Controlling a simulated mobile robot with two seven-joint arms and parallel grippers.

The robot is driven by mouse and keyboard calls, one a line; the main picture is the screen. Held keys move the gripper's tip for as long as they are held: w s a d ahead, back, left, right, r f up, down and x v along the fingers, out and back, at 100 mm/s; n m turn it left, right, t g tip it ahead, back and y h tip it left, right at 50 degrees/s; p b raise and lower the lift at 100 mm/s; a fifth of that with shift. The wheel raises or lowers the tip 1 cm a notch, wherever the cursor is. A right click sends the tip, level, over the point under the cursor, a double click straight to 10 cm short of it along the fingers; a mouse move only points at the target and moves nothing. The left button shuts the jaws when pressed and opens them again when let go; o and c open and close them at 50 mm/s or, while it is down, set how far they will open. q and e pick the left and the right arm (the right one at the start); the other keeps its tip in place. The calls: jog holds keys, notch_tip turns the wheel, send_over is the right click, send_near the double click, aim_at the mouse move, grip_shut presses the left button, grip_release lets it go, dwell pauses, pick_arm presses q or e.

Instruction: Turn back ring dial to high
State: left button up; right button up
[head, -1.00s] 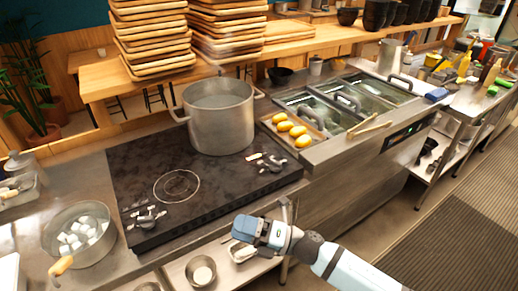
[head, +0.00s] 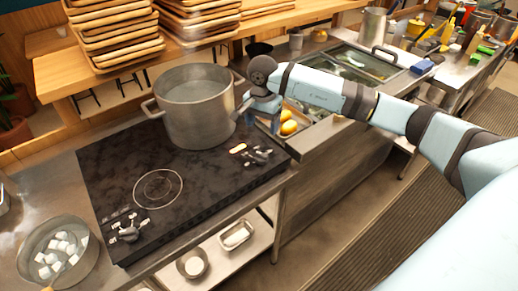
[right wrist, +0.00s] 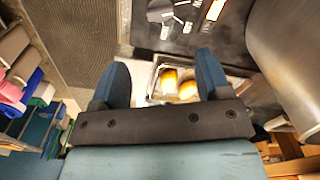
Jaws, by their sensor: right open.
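The black cooktop (head: 110,180) has a dial cluster (head: 258,155) at its right edge, on the pot's side, and another dial (head: 128,232) at its front left. A large metal pot (head: 195,112) stands on the back ring and covers it. My right gripper (head: 262,108) is beside the pot's right side, above and behind the right dial cluster, apart from it. In the right wrist view its two blue fingers (right wrist: 161,82) are spread with nothing held between them; the dial (right wrist: 162,14) shows near the top edge. My left gripper is out of view.
The pot's wall (right wrist: 292,50) is close on the right in the wrist view. A tray with yellow food (head: 288,124) lies just beyond the gripper. A bowl of white cubes (head: 60,250) sits at front left. The front ring (head: 158,188) is bare.

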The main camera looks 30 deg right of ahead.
aim_at(262, 154)
notch_tip(262, 154, down, 12)
jog(key=shift+r+p, duration=0.1)
jog(key=shift+p, duration=0.75)
jog(key=c, duration=0.9)
